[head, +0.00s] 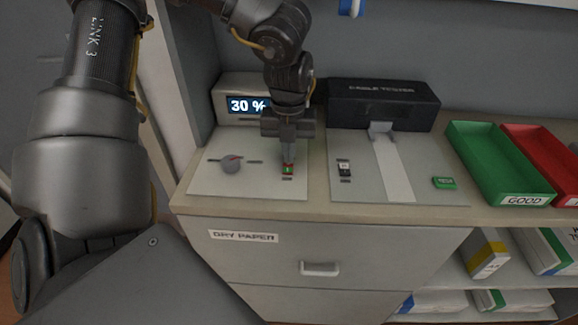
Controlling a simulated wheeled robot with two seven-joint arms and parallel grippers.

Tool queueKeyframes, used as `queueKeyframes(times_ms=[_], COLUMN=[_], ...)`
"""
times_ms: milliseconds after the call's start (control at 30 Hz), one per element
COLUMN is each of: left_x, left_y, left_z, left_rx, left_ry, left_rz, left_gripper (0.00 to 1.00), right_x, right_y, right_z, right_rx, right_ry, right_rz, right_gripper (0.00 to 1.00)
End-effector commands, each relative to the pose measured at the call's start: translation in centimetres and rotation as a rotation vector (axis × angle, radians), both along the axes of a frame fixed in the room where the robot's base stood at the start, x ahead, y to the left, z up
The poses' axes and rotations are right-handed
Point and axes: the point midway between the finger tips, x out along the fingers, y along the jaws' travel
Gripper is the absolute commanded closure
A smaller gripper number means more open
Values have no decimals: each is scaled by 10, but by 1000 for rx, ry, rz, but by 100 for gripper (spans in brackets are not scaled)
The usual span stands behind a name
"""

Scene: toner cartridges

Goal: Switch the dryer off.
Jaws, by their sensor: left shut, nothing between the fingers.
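The dryer's white panel (210,180) lies on the cabinet top, with a grey round knob (231,163) at its left. A small switch (288,170) with red and green on it sits at the panel's right. A display (247,105) behind the panel reads "30 %", its right end partly hidden by my arm. My left gripper (288,160) points down, shut and empty, with its fingertips at the switch. I cannot tell whether they touch it, and they hide part of it. My right gripper is not in view.
Right of the panel stands a black cable tester (382,103) with a grey plate, a second switch (344,168) and a green button (443,183). A green tray (497,163) and a red tray (545,150) stand farther right. A drawer labelled "DRY PAPER" (318,268) is shut below.

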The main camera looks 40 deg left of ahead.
Motion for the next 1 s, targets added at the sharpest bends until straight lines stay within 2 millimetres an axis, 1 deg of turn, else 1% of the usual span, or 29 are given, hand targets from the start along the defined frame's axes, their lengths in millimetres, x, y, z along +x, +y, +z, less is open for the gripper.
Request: queueKeyframes(times_ms=[267, 367, 1000], left_x=[0, 0, 0], left_y=[0, 0, 0], left_z=[-5, -2, 52], left_rx=[0, 0, 0], left_ry=[0, 0, -2], left_rz=[0, 0, 0], left_gripper=[100, 100, 100], right_x=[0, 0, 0], right_y=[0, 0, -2], right_z=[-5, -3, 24], right_rx=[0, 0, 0], right_ry=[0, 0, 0], right_rz=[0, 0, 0], right_gripper=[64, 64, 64])
